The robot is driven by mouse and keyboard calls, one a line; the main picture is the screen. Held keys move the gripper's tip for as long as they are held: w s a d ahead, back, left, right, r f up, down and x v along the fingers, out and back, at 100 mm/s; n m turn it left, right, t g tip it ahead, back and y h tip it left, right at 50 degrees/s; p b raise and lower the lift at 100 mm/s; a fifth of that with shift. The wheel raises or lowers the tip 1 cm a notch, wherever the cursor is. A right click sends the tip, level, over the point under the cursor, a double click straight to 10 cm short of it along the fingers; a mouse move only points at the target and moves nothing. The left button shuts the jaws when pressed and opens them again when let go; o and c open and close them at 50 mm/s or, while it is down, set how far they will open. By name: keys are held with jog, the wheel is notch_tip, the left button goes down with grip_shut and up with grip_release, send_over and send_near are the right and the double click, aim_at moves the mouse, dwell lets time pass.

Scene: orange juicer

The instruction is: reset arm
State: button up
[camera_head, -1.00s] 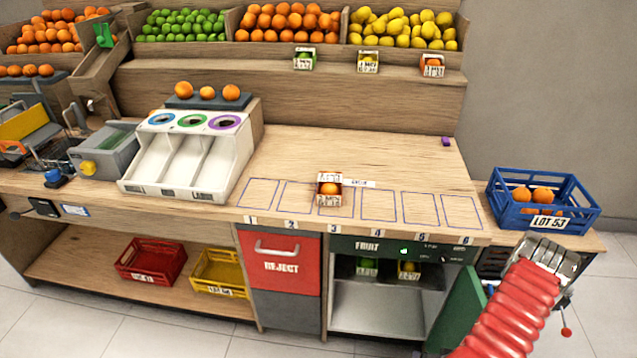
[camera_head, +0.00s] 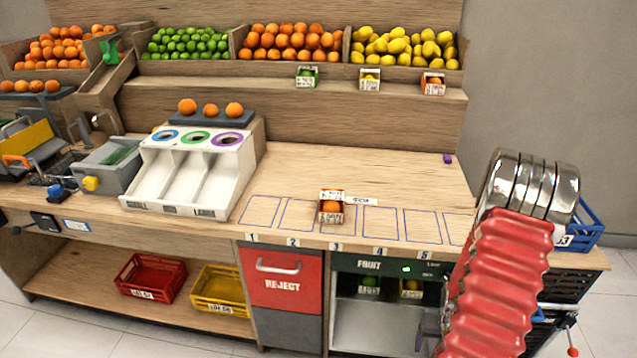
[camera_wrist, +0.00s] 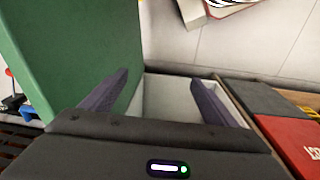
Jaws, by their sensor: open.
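My gripper shows in the wrist view (camera_wrist: 160,95) with its two dark fingers spread apart and nothing between them. It points down over a pale open compartment, beside a green door panel (camera_wrist: 75,50). In the head view my red bellows arm with its metal wrist stands at the right, in front of the counter's right end. A small box with an orange (camera_head: 331,207) stands on the marked slots of the counter (camera_head: 390,170).
The blue crate (camera_head: 590,225) at the right is mostly hidden behind my arm. A white three-lane sorter (camera_head: 190,175) stands left of the slots. Below are the red reject bin (camera_head: 283,280), the open fruit cabinet (camera_head: 375,325), a red crate (camera_head: 150,278) and a yellow crate (camera_head: 220,290).

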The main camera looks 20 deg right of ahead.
jog(key=a+r+n+t, duration=0.2)
jog(key=a+r+n, duration=0.1)
jog(key=a+r, duration=1.4)
jog(key=w+a+r+n+t+y, duration=0.1)
jog(key=a+r+n+t, duration=0.2)
jog(key=a+r, duration=1.5)
notch_tip(320, 180, up, 8)
jog(key=shift+w+a+r+n, duration=0.15)
jog(key=shift+w+n, duration=0.1)
jog(key=shift+n, duration=0.15)
